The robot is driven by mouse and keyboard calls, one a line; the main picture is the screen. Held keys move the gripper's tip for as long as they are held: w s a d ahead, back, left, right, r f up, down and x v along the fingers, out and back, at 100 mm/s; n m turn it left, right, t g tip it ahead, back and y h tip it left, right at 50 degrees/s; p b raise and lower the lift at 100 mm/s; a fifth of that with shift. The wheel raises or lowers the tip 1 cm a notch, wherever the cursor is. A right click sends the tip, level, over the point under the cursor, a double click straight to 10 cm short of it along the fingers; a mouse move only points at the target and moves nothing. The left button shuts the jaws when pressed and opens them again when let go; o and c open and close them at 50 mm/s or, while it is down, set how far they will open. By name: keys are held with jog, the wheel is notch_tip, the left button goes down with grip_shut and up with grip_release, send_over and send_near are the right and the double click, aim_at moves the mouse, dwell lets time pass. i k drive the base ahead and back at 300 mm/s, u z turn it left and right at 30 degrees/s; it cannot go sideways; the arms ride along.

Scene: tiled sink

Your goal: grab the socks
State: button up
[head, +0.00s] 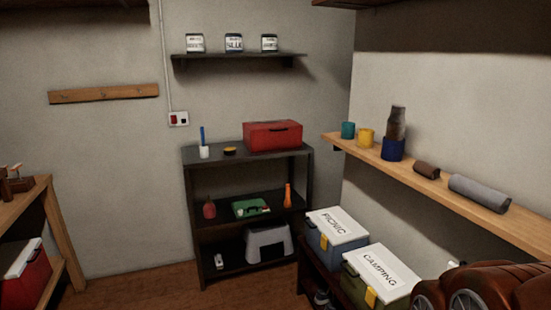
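I cannot make out any socks with certainty. On the wooden wall shelf (449,193) at the right lie a grey rolled item (480,192) and a small brown rolled item (427,170); either looks like folded cloth, but I cannot tell what they are. A dark brown item (396,124) stands upright in or behind a blue cup (392,150) on the same shelf. Dark, unclear items (322,297) show low beside the boxes. My gripper is not in view.
A black rack (249,193) with a red toolbox (272,136) stands at the back wall. PICNIC (336,229) and CAMPING (380,272) boxes sit below the wooden shelf. A brown bulky object (500,285) fills the lower right. Wooden floor (140,289) is clear in front.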

aim_at(429, 171)
jog(key=u, duration=0.35)
jog(key=i, duration=0.95)
jog(key=u, duration=0.25)
